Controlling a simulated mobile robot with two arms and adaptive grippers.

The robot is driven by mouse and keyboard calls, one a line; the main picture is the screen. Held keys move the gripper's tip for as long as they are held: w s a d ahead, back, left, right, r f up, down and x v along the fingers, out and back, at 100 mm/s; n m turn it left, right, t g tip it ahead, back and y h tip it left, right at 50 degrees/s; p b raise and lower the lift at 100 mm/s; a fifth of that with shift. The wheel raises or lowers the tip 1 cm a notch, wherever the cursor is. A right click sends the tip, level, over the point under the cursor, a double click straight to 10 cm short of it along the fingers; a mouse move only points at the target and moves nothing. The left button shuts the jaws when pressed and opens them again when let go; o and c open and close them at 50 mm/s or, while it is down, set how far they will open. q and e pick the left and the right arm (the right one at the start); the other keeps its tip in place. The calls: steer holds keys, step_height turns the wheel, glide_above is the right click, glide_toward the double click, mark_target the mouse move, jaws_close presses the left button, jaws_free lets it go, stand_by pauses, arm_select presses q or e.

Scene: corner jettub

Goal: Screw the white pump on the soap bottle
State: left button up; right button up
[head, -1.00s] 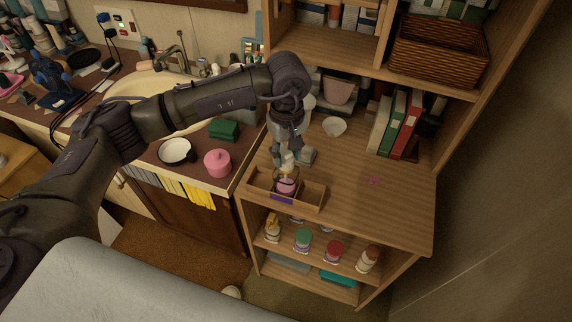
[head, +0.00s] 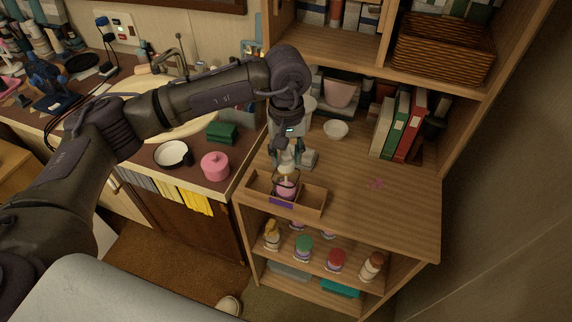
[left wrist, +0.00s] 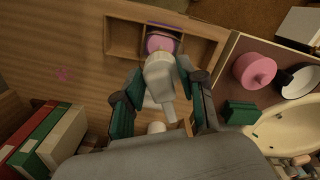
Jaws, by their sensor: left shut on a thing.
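The soap bottle (head: 286,189), with pink contents, stands in the middle compartment of a small wooden tray (head: 312,201) on the wooden shelf unit. The bottle also shows in the left wrist view (left wrist: 160,43). My left gripper (head: 287,163) is directly over it, pointing down. It is shut on the white pump (left wrist: 160,76), whose head and spout sit between the green finger pads. The pump's lower end is at the bottle's mouth; I cannot tell whether it is threaded on, as the gripper and pump head hide the joint. My right gripper is not in view.
A grey object (head: 309,158) stands close behind the gripper. A white bowl (head: 336,130) and upright binders (head: 398,125) are farther back. A pink pot (head: 215,166) sits on the counter to the left. The shelf top's right part is mostly clear.

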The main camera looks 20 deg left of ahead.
arm_select(q)
steer(key=shift+f+m+b, duration=0.15)
steer(key=shift+m+b, duration=0.25)
steer(key=shift+b, duration=0.1)
steer(key=shift+a+m+b, duration=0.15)
steer(key=shift+m+b, duration=1.75)
steer(key=shift+m, duration=0.3)
steer(key=shift+s+m, duration=0.1)
steer(key=shift+m, duration=0.3)
jaws_close()
steer(key=o, duration=1.1)
jaws_free()
